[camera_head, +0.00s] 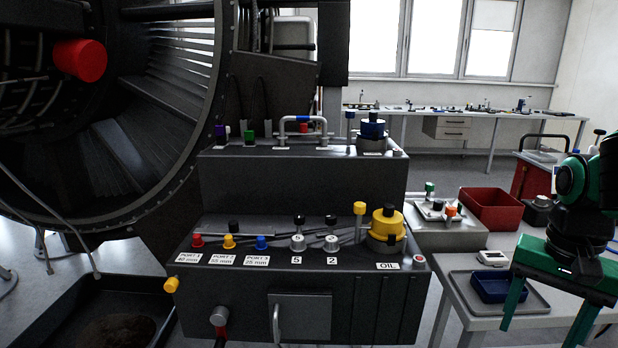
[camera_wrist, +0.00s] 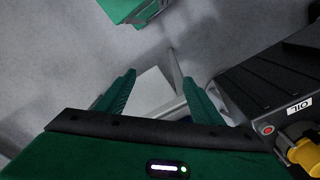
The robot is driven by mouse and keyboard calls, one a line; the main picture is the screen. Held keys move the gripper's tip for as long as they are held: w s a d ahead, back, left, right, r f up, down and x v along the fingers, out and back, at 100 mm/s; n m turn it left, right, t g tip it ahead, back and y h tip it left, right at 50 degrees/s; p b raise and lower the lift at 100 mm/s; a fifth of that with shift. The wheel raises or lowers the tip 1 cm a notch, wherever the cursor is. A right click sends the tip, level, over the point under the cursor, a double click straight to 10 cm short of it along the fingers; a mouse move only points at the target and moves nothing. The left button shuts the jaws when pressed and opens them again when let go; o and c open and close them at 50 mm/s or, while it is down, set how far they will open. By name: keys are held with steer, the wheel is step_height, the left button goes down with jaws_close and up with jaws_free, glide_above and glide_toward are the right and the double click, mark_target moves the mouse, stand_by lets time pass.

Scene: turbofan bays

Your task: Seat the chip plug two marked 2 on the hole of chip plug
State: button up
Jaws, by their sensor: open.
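A silver fitting (camera_head: 331,243) stands behind the label marked 2 (camera_head: 331,261) on the lower step of the dark console. A black knob (camera_head: 331,219) shows above it. A similar silver fitting (camera_head: 298,243) with a black knob (camera_head: 299,219) stands to its left, behind the label marked 5 (camera_head: 296,260). I cannot tell which part is the plug or whether a hole lies under it. My gripper (camera_head: 548,312) is at the far right, well away from these fittings, pointing down. Its green fingers are apart and empty in the wrist view (camera_wrist: 160,78).
The dark console (camera_head: 300,285) also bears red, yellow and blue port caps and a yellow oil cap (camera_head: 388,222). A white table (camera_head: 465,305) with a blue tray (camera_head: 497,288) is near my gripper. A red bin (camera_head: 490,209) stands behind. The turbofan (camera_head: 120,130) fills the left.

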steer(key=s+d+f+n, duration=0.2)
steer(key=s+d+f, duration=0.1)
steer(key=s, duration=0.5)
steer(key=shift+d+f, duration=0.4)
steer(key=shift+f, duration=0.1)
steer(key=shift+w+f, duration=0.25)
steer(key=shift+w, duration=0.4)
steer(key=shift+c, duration=0.6)
stand_by(1.2)
